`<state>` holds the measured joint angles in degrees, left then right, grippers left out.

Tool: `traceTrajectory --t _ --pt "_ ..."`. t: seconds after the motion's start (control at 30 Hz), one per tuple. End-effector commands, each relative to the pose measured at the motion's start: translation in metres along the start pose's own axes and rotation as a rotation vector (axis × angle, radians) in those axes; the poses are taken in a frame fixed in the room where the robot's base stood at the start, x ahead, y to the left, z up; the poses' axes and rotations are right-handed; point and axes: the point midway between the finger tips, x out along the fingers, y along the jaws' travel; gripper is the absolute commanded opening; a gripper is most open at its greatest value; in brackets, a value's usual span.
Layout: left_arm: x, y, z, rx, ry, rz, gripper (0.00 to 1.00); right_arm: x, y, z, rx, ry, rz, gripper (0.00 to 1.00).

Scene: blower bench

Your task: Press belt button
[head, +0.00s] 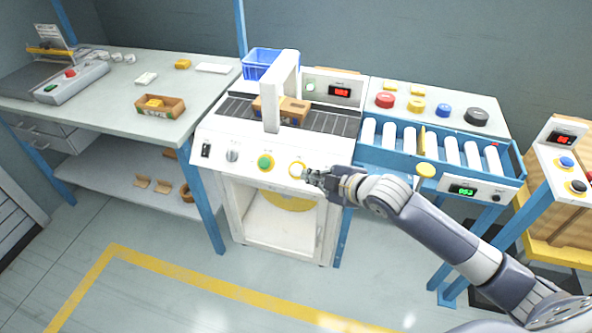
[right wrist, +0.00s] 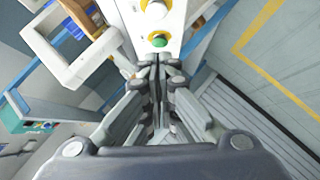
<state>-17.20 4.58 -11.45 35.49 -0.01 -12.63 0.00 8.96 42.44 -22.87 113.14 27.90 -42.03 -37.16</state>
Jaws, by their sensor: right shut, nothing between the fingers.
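The blower machine's white front panel (head: 248,160) carries a green button (head: 265,162) and a white button with a yellow ring (head: 297,169). Neither has a readable label, so I cannot tell which is the belt button. My right gripper (head: 309,176) is shut and empty, just right of and below the white button in the head view; contact cannot be made out. In the right wrist view, the closed fingertips (right wrist: 158,66) point toward the panel, with the green button (right wrist: 158,41) just above them and the white button (right wrist: 156,9) further up. My left gripper is out of view.
A grey knob (head: 232,156) and black switch (head: 206,150) sit left of the buttons. A blue roller conveyor (head: 400,157) stands right. The floor in front is clear.

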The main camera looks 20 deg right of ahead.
Motion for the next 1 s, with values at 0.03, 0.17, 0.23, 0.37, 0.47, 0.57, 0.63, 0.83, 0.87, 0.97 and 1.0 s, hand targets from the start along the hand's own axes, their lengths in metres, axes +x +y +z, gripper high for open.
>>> traceTrajectory --t 0.03,0.17,0.23,0.37,0.47,0.57,0.63,0.83,0.87,0.97,1.0 --pt "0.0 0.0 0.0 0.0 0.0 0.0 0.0 0.003 0.0 -0.001 0.002 0.001 0.001 0.0" --pt "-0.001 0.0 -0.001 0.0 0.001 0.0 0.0 0.017 0.001 -0.001 0.003 0.001 0.001 0.0" --pt "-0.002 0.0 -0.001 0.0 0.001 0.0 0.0 0.029 0.001 -0.001 0.004 0.002 0.001 0.0" --pt "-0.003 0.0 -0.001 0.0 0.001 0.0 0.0 0.052 0.001 -0.002 0.003 0.001 0.001 0.0" --pt "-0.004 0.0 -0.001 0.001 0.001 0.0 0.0 0.07 0.001 -0.002 0.003 0.002 0.001 0.0" --pt "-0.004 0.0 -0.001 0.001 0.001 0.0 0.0 0.087 0.001 -0.002 0.003 0.002 0.002 0.0" --pt "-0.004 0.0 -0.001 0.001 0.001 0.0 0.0 0.099 0.001 -0.001 0.002 0.001 0.0 0.0" --pt "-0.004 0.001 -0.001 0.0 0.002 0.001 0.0 0.117 0.001 0.018 0.001 -0.001 0.0 0.0" --pt "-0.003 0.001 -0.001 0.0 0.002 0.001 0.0 0.119 0.001 0.019 0.0 0.0 0.001 0.0" --pt "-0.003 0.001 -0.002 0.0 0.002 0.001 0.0 0.124 0.0 0.024 0.0 0.0 0.0 0.0" --pt "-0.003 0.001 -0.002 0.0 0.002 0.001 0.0 0.125 0.0 0.025 0.0 0.0 0.0 0.0"
